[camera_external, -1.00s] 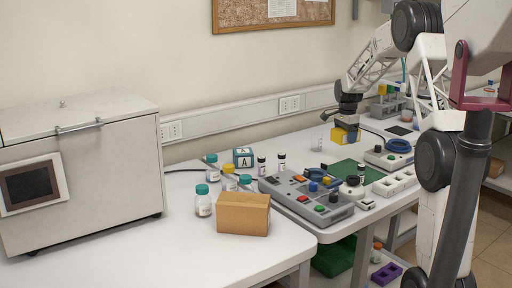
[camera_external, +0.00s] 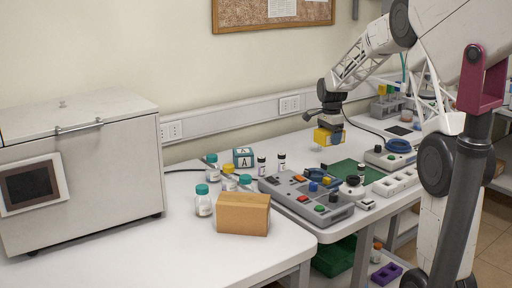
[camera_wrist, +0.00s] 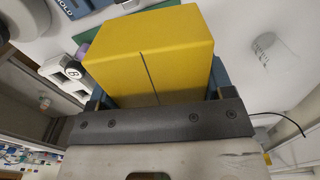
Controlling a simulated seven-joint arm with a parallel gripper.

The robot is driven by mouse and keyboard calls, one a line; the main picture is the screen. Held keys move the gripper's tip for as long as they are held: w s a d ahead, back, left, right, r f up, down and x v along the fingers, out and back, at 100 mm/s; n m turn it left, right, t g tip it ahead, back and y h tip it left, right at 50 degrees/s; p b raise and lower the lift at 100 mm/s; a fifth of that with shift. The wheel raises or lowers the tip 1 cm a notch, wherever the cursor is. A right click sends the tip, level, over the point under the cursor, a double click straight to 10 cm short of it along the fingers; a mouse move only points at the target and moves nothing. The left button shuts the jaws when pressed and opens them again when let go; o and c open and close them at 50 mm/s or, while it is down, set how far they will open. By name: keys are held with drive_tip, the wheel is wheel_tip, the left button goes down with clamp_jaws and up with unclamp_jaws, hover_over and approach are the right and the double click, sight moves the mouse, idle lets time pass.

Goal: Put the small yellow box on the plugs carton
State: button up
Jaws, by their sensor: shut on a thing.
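The small yellow box (camera_external: 327,138) is held in my gripper (camera_external: 330,126) over the back part of the right-hand table. In the wrist view the yellow box (camera_wrist: 150,60) fills the upper middle, between blue fingers that are mostly hidden by it. My gripper (camera_wrist: 155,95) is shut on it. A plain brown carton (camera_external: 243,214) stands on the left-hand table near its front, well to the left of my gripper. No lettering can be read on it, so I cannot tell whether it is the plugs carton.
Bottles with teal and yellow caps (camera_external: 203,202) stand beside the brown carton. A teal box marked A (camera_external: 243,158) stands behind them. A grey button panel (camera_external: 306,196) lies between gripper and carton. A clear beaker (camera_wrist: 278,65) is close to the held box.

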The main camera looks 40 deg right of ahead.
drive_tip(key=s+a+r, duration=0.1)
drive_tip(key=s+a, duration=0.2)
drive_tip(key=a, duration=0.6)
drive_tip(key=s+a+r, duration=0.1)
drive_tip(key=s+a, duration=0.2)
drive_tip(key=a, duration=0.6)
drive_tip(key=s+a+r, duration=0.2)
drive_tip(key=s+a, duration=0.2)
drive_tip(key=a, duration=0.5)
drive_tip(key=s+a+f+n, duration=0.1)
drive_tip(key=s+a, duration=1.6)
drive_tip(key=s, duration=0.2)
hover_over(244, 199)
drive_tip(key=shift+f, duration=0.75)
